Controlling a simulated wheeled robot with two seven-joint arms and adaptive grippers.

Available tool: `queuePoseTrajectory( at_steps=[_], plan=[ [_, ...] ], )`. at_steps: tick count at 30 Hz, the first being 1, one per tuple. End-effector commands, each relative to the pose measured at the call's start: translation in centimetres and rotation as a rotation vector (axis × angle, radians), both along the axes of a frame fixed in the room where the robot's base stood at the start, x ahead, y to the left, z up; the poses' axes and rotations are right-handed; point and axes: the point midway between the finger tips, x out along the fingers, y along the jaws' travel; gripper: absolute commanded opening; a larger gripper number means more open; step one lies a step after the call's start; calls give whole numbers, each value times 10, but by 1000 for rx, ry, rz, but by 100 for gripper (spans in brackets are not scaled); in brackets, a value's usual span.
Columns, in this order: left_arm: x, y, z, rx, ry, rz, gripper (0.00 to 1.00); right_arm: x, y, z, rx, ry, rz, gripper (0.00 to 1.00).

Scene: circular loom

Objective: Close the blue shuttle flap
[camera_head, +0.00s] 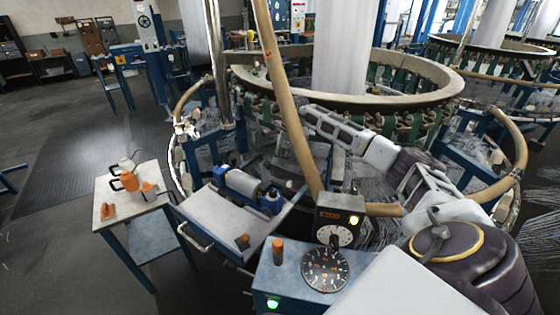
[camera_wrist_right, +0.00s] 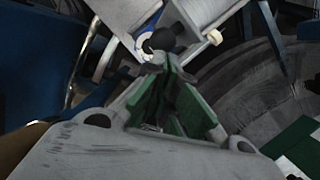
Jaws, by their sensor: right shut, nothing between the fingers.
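The blue shuttle (camera_head: 242,184), a white roll between blue ends, appears to lie on the grey tray in front of the loom in the head view. I cannot make out its flap clearly there. My right arm reaches from the lower right toward the loom ring; its fingers are hard to tell in the head view. In the right wrist view my right gripper (camera_wrist_right: 166,76) is shut and empty, its green-padded fingers together. A black knob (camera_wrist_right: 168,40) and a pale grey panel (camera_wrist_right: 205,20) lie just beyond the fingertips; contact cannot be told. My left gripper is not in view.
The circular loom ring (camera_head: 350,95) and a tan hoop (camera_head: 283,95) stand around the work area. A control box with a dial (camera_head: 325,270) is at front.

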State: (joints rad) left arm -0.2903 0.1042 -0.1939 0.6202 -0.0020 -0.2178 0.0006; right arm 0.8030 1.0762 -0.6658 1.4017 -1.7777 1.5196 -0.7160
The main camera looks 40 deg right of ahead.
Motion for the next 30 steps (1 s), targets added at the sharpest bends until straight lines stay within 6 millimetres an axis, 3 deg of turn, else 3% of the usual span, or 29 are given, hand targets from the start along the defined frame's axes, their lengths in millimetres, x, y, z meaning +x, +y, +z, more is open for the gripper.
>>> queuePoseTrajectory(
  at_steps=[30],
  plan=[
    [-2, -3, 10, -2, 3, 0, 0, 0, 0, 16, 0, 0, 0, 0]
  ],
)
